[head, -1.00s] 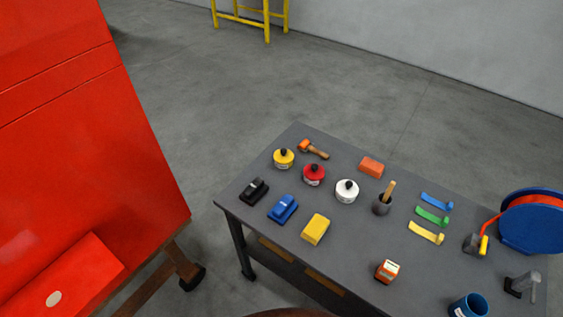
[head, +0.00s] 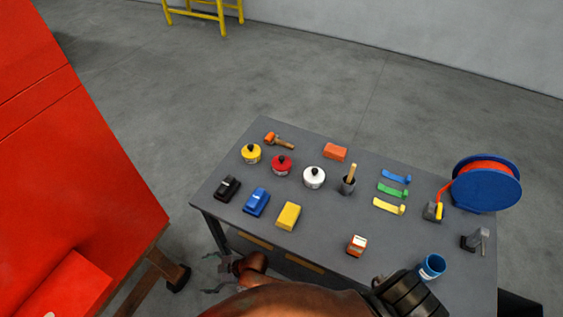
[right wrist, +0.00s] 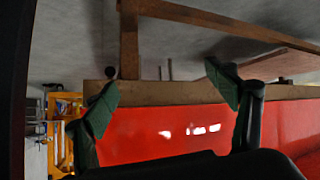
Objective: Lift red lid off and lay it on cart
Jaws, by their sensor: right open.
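A red tin (head: 281,168) with a red lid and black knob (head: 281,158) stands upright on the grey cart (head: 330,230), between a yellow tin (head: 251,155) and a white tin (head: 314,179). The lid sits on its tin. My right gripper (head: 212,272) is low at the cart's near left corner, away from the tins, partly hidden by my arm. In the right wrist view its two green fingertips (right wrist: 163,100) are wide apart with nothing between them. My left gripper is not in view.
A large red body (head: 80,160) fills the left, on a brown wooden support. Sanding blocks, a yellow sponge (head: 288,215), tape strips, a brush pot, a blue mug (head: 431,266) and a blue reel (head: 486,185) crowd the cart. Small bare patches lie between them.

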